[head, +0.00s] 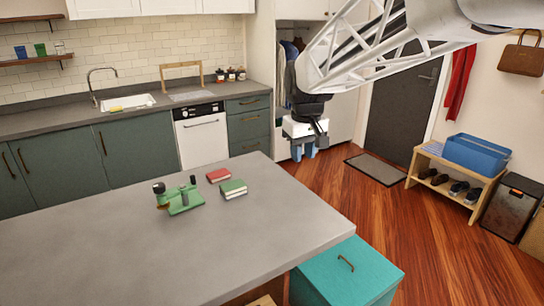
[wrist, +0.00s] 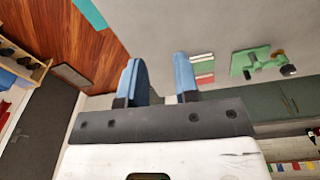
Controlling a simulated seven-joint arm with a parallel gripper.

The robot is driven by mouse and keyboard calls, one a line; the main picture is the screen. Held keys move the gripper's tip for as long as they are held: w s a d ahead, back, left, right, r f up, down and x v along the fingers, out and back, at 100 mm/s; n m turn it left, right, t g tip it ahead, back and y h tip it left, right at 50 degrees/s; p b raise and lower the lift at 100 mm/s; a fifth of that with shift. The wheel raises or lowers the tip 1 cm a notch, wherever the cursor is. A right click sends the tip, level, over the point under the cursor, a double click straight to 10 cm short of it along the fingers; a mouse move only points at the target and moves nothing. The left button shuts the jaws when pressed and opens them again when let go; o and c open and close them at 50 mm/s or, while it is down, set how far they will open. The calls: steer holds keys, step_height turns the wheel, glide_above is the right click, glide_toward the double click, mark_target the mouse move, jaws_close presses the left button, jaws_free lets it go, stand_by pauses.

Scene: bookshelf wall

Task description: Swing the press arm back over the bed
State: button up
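A small green press (head: 184,201) stands on the grey table, left of two books. A dark round-topped part (head: 159,190) rises at its left end, and a short dark upright (head: 193,180) stands at its far right. Its arm is too small to make out clearly. In the wrist view the press (wrist: 248,62) is at the upper right, with a dark round part (wrist: 288,70) at its right end. My gripper (head: 303,153) is beyond the table's far right corner, well apart from the press. Its blue fingers (wrist: 158,62) are spread with nothing between them.
A teal cabinet (head: 345,275) stands at the table's near right. Kitchen counter (head: 50,128) runs behind.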

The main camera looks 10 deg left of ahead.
steer(key=w+a+f+n, duration=0.2)
steer(key=w+a, duration=0.1)
steer(key=a, duration=0.6)
steer(key=w+a+f+n, duration=0.15)
steer(key=w+a, duration=0.25)
steer(key=a, duration=0.5)
steer(key=n+g, duration=0.1)
steer(key=n, duration=0.2)
glide_above(192, 176)
steer(key=shift+m, duration=0.25)
steer(key=f, duration=0.6)
steer(key=shift+w+d+f, duration=0.2)
steer(key=shift+w+f, duration=0.05)
steer(key=shift+f, duration=0.15)
steer(key=shift+a+f, duration=0.15)
steer(key=shift+a, duration=0.15)
steer(key=shift+f, duration=0.15)
steer(key=shift+f, duration=3.75)
steer(key=shift+c, duration=0.3)
jaws_close()
